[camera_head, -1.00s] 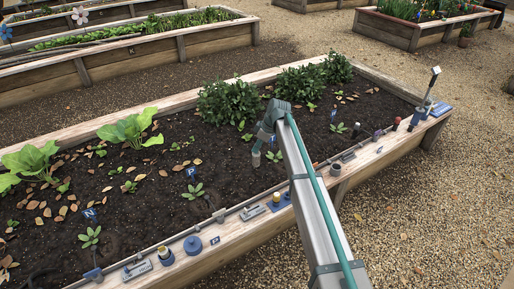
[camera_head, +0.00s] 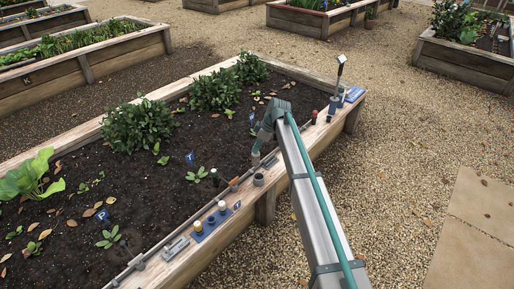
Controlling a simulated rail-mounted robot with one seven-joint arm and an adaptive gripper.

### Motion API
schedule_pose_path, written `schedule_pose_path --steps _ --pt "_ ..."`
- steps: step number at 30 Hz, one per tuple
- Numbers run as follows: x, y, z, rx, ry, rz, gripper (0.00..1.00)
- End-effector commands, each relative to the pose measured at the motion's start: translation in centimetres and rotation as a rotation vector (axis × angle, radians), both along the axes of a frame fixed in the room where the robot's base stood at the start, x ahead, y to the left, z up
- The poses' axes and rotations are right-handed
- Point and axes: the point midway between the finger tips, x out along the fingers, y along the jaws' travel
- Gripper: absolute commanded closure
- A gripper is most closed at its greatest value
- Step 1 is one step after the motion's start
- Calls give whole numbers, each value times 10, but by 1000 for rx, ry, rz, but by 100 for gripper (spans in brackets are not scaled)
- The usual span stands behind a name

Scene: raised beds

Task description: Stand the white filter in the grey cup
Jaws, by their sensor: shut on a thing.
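My gripper (camera_head: 258,150) hangs from the far end of my arm, over the near edge of the bed. It is shut on a small pale piece, the white filter (camera_head: 256,159), whose lower end shows below the fingers. The fingers are small and partly hidden by the wrist. The grey cup (camera_head: 258,179) stands upright, its dark opening up, on the wooden ledge just below the filter in the picture. The filter is apart from the cup.
On the ledge (camera_head: 206,263) stand a blue block (camera_head: 203,237) with several small posts and a grey metal fitting (camera_head: 175,248). A dark green-topped peg (camera_head: 215,177) is left of the cup. A tall tool (camera_head: 338,78) stands at the far corner. Gravel on the right is clear.

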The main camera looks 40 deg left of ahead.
Motion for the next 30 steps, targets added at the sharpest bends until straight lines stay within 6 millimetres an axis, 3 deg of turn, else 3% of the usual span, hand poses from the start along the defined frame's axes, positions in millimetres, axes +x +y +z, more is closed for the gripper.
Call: schedule_pose_path --steps 11,30 --pt "-1 0 -6 4 -8 41 100" --pt "-1 -1 -54 5 -9 40 100"
